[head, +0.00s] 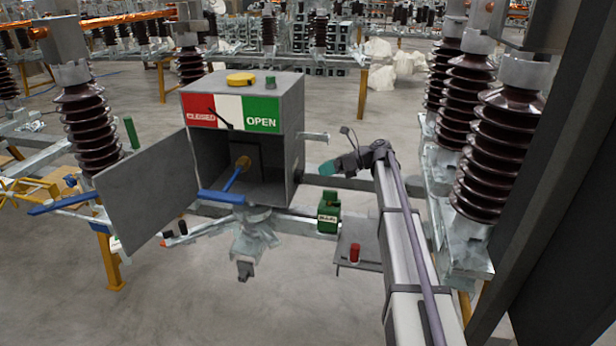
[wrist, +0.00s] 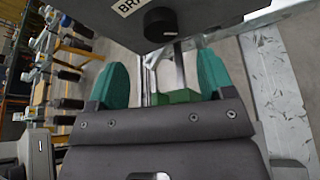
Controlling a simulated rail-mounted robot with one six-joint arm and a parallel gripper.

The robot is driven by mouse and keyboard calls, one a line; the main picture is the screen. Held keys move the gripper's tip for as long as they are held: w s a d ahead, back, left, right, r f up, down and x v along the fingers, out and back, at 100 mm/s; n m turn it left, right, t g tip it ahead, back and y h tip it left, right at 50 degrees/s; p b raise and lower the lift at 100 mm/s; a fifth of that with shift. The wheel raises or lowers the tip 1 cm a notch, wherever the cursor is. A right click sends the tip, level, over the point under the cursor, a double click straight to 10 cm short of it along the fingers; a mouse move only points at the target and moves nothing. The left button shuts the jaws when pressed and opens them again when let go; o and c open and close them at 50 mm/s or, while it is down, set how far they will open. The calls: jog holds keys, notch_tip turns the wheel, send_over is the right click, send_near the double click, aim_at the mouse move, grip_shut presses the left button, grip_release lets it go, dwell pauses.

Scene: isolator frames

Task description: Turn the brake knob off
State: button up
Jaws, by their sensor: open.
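The brake knob (wrist: 160,25) is a round black knob on a grey face in the wrist view. A white label (wrist: 130,5) starting "BRA" is beside it, partly cut off by the top edge. My gripper (wrist: 162,72) has its two green fingers spread apart with nothing between them. The knob appears beyond the fingertips, between their lines, and apart from them. In the head view my gripper (head: 327,167) is to the right of the grey control box (head: 294,120). I cannot make out the knob in the head view.
The box's door (head: 150,190) hangs open at left, and a blue-handled lever (head: 222,197) sticks out in front. A metal handle (head: 314,136) juts from the box's right side. A green block (head: 328,212) and a red cylinder (head: 354,252) are below my gripper. Brown insulators (head: 490,140) stand at right.

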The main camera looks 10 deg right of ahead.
aim_at(302, 176)
jog(key=b+x, duration=0.2)
jog(key=x, duration=0.5)
jog(key=shift+a+f, duration=0.1)
jog(key=shift+a, duration=0.05)
jog(key=shift+c, duration=0.3)
jog(key=c, duration=0.9)
jog(key=shift+o, duration=0.2)
jog(key=shift+s+n+p, duration=0.1)
jog(key=shift+n+p, duration=0.2)
jog(key=shift+n, duration=0.1)
jog(key=shift+t, duration=0.3)
jog(key=o, duration=0.9)
